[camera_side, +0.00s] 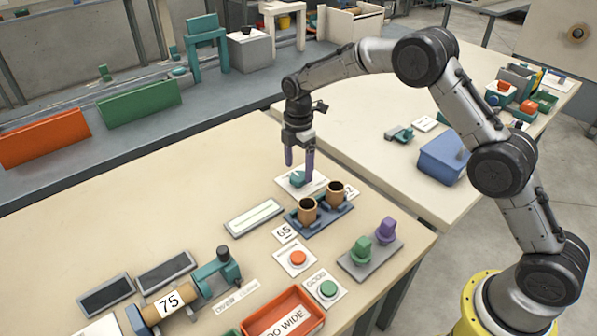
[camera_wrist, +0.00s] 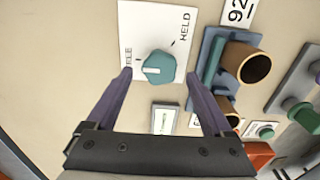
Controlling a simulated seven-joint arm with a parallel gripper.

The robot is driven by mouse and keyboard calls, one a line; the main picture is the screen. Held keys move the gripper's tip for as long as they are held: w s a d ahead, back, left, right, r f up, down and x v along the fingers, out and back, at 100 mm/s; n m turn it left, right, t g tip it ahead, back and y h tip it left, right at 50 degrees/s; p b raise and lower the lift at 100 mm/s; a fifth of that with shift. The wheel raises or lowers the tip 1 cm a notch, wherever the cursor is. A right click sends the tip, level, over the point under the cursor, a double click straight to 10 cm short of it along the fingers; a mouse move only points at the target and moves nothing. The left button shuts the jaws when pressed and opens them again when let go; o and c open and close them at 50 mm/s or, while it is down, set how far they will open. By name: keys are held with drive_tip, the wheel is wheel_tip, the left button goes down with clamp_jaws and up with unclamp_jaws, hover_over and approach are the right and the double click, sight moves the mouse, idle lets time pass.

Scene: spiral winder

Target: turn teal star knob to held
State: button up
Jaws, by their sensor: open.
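The teal star knob (camera_wrist: 158,67) sits on a white plate (camera_wrist: 133,28) marked HELD at its upper right, with a partly hidden label at its left. The knob's pale mark lies on its left side, toward that left label and away from HELD. In the side view the knob (camera_side: 298,179) shows small between the purple fingers. My gripper (camera_wrist: 160,76) is open, pointing down, with one fingertip on each side of the knob and gaps between. In the side view my gripper (camera_side: 299,172) is just over the plate; whether the tips are level with the knob is unclear.
A blue rack with two brown cups (camera_side: 308,210) stands close beside the plate. A white gauge strip (camera_side: 254,217), an orange button (camera_side: 298,258), a green button (camera_side: 328,289) and a base with green and purple knobs (camera_side: 370,258) lie nearer.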

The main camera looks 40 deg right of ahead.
drive_tip(key=shift+f, duration=1.2)
clamp_jaws()
